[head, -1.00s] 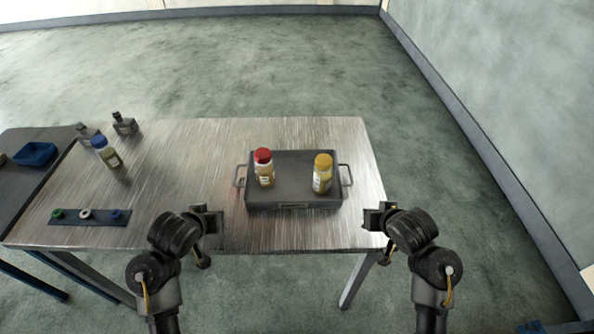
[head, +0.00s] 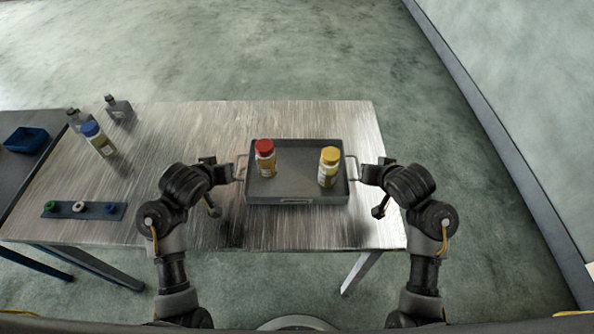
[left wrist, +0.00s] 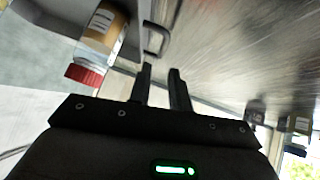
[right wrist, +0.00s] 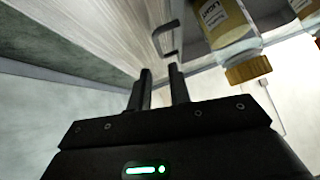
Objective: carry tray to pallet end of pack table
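The grey tray (head: 297,200) sits on the metal pack table (head: 200,128), with a wire handle on each short side. A red-capped bottle (head: 265,160) and a yellow-capped bottle (head: 329,168) stand upright in it. My left gripper (head: 236,170) is at the left handle (left wrist: 156,40); in the left wrist view its fingers are parted, with the handle just beyond the tips. My right gripper (head: 362,172) is at the right handle (right wrist: 166,38); in the right wrist view its fingers are also parted, with the handle just beyond the tips.
A blue-capped bottle (head: 98,139) and grey bottles (head: 118,108) stand at the table's back left. A strip with several coloured caps (head: 84,210) lies at the front left. A blue bin (head: 26,140) sits on the dark side table. The table right of the tray is bare.

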